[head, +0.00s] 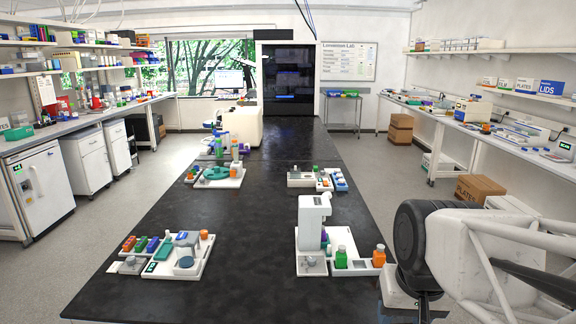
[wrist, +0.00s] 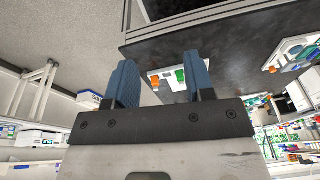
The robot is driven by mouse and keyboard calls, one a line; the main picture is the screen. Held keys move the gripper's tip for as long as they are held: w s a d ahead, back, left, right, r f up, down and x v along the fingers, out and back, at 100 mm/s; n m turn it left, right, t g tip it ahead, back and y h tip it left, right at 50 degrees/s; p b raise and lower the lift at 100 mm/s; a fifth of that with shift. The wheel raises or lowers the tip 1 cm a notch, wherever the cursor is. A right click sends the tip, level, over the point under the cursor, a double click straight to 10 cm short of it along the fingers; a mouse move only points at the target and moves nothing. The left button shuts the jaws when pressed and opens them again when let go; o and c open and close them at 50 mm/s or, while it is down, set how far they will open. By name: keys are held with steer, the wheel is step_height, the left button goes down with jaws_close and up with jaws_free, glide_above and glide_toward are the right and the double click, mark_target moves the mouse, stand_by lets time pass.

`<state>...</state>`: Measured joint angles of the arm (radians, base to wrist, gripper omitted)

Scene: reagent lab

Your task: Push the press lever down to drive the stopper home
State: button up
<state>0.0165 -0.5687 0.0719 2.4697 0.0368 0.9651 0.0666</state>
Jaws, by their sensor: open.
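A white upright press-like stand (head: 314,222) rises from a white tray (head: 312,268) on the near right part of the black bench. I cannot make out its lever or a stopper clearly. A green bottle (head: 341,258), an orange bottle (head: 379,257) and a purple item (head: 324,238) stand beside it. My gripper (wrist: 158,62) has its two blue fingers spread with nothing between them. It is well apart from the stand, off the bench's right side. In the wrist view a tray with green and orange items (wrist: 180,78) appears beyond the fingers.
Another white tray (head: 187,262) with coloured blocks and a grey-topped device sits at the near left of the black bench (head: 255,240). Further trays stand farther back. The strip between the two near trays is clear. A cardboard box (head: 480,188) lies on the floor at right.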

steer(key=s, duration=0.1)
steer(key=s+f, duration=0.1)
steer(key=s+n, duration=0.1)
steer(key=shift+s+d+f+h, duration=0.2)
steer(key=shift+f+h, duration=0.1)
steer(key=shift+f, duration=0.05)
